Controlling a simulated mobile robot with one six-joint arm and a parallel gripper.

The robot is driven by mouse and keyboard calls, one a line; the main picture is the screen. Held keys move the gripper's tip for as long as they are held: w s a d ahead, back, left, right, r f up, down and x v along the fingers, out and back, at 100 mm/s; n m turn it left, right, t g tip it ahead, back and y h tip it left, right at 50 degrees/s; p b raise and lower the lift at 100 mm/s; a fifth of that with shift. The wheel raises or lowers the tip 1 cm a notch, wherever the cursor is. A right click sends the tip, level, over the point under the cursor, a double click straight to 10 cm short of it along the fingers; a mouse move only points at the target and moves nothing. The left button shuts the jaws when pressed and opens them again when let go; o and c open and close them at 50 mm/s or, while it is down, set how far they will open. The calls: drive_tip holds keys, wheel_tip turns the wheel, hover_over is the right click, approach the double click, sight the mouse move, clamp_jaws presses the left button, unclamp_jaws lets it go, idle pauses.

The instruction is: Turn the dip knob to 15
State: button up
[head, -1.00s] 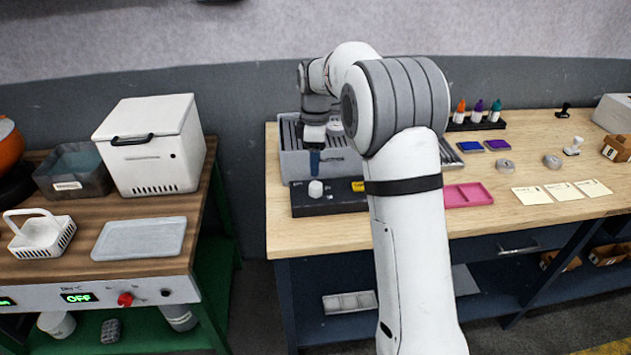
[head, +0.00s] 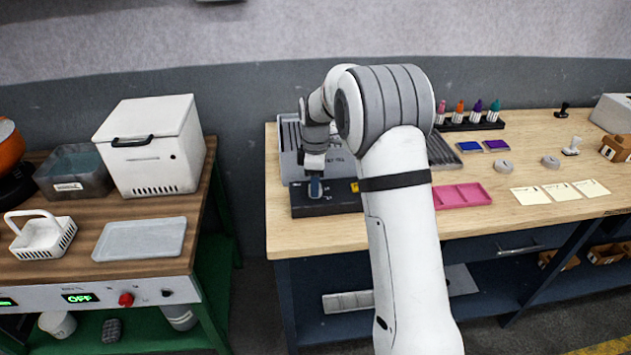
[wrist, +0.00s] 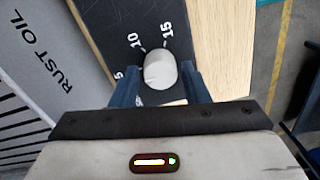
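The dip knob (wrist: 159,70) is a pale round knob on a black panel (wrist: 115,22) with white marks 5, 10 and 15 beside it. I cannot clearly read its pointer. In the wrist view my gripper (wrist: 161,77) has its blue fingers on either side of the knob, with small gaps showing, so it is open around it. In the head view my gripper (head: 315,188) is low over the left end of the black panel (head: 338,205) and mostly hides the knob.
A grey rust oil tank (wrist: 50,60) adjoins the panel; it also shows in the head view (head: 290,160). A pink tray (head: 462,196) lies to the right, beyond my arm. Bare wooden bench (head: 300,235) lies in front of the panel.

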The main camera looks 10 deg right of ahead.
drive_tip(key=c, duration=0.7)
drive_tip(key=shift+o, duration=0.2)
drive_tip(key=m+b, duration=0.1)
drive_tip(key=m, duration=0.4)
drive_tip(key=shift+m, duration=0.3)
drive_tip(key=m, duration=0.5)
drive_tip(key=shift+b, duration=0.3)
drive_tip(key=m, duration=0.6)
drive_tip(key=shift+r+m, duration=0.1)
drive_tip(key=shift+m, duration=0.3)
drive_tip(key=m, duration=0.6)
drive_tip(key=shift+t+b, duration=0.4)
drive_tip(key=shift+m, duration=0.4)
